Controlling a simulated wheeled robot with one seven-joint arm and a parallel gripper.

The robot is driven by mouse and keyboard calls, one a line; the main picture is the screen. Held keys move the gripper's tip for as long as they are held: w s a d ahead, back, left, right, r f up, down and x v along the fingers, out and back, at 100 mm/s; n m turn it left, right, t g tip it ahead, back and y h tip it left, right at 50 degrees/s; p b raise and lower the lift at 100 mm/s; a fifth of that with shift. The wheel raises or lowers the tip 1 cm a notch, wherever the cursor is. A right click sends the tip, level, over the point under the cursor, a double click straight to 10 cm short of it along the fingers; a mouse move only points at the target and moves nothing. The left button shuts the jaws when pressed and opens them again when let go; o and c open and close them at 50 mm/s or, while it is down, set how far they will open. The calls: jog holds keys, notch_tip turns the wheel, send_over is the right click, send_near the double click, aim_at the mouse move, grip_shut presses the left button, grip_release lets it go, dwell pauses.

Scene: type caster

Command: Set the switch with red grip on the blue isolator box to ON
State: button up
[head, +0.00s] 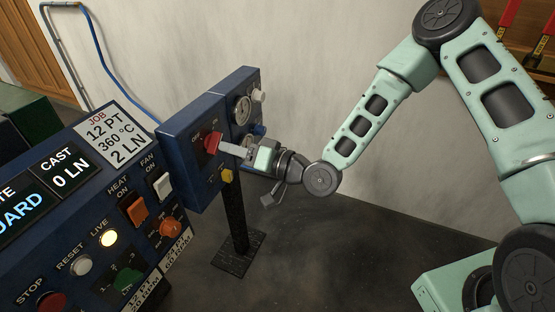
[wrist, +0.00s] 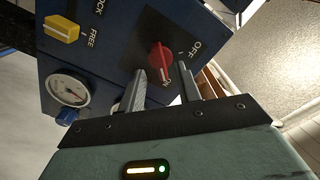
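The blue isolator box (head: 190,160) stands on a black post; its face also shows in the wrist view (wrist: 112,45). Its red grip switch (head: 212,142) is in the upper part of the face. In the wrist view the red grip (wrist: 160,55) runs roughly up and down, between an OFF label at upper right and an ON label below, partly covered by a finger. I cannot tell which end is the pointer. My gripper (head: 228,149) is in front of the switch. In the wrist view its fingers (wrist: 164,80) are apart, with the grip just beyond the tips; contact is not clear.
A yellow knob (head: 228,176) marked FREE and LOCK sits lower on the box, shown also in the wrist view (wrist: 62,28). A gauge (head: 242,109) and a blue knob (head: 259,129) are on the adjoining face. A control console (head: 75,190) stands at left. The floor at right is open.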

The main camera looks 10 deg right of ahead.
jog(key=v, duration=1.4)
jog(key=shift+p, duration=0.35)
jog(key=shift+s, duration=0.1)
jog(key=s+a+f+n+g+h, duration=0.2)
jog(key=s+f+n+g+h, duration=0.15)
jog(key=n+g+h, duration=0.3)
jog(key=s+d+r+g+h, duration=0.2)
jog(key=s+r+g+h, duration=0.4)
jog(key=s+r, duration=0.85)
notch_tip(320, 180, up, 21)
jog(key=s+t+h+p, duration=0.1)
jog(key=p, duration=2.1)
jog(key=shift+s, duration=0.25)
